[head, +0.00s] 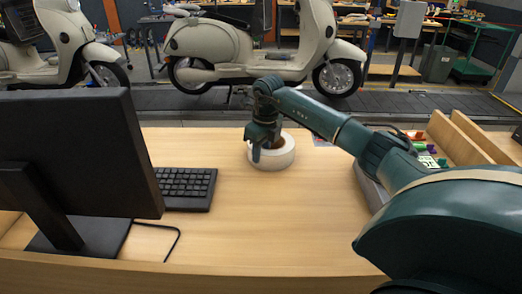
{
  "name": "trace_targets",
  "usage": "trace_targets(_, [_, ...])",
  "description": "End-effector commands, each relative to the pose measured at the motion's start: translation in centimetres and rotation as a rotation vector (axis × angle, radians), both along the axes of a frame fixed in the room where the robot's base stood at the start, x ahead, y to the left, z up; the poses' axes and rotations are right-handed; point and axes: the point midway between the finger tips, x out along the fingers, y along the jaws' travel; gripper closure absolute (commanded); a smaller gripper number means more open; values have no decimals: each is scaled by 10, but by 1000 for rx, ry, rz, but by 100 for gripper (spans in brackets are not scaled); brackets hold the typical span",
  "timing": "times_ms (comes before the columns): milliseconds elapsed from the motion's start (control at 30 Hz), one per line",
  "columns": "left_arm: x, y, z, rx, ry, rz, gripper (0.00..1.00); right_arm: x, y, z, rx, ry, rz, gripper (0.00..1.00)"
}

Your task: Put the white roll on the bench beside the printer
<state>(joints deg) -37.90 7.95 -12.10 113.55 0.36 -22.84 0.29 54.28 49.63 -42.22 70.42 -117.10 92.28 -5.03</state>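The white roll (283,158) lies flat on the light wooden bench (290,215), right of the keyboard. My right gripper (262,153) points down at the roll's left side, with a finger in front of its rim. The gripper hides part of the roll and its hole. I cannot tell whether the fingers are closed on it. I cannot make out a printer in this view. My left gripper is not in view.
A black monitor (75,150) and a keyboard (187,188) stand at the left, with a cable in front. Wooden dividers (462,138) and small coloured items (425,155) are at the right. Scooters (255,45) stand on the conveyor (200,101) behind. The bench's middle front is clear.

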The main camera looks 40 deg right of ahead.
Motion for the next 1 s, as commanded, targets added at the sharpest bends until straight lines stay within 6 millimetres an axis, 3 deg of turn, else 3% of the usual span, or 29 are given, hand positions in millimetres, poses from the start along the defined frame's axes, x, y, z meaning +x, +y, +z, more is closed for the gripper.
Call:
trace_targets(233, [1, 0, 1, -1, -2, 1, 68, 0, 0, 0, 0, 1, 0, 52])
trace_targets(567, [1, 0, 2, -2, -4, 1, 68, 0, -1, 7, 0, -2, 0, 52])
trace_targets(1000, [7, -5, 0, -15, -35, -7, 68, -10, -3, 92, 0, -5, 1, 52])
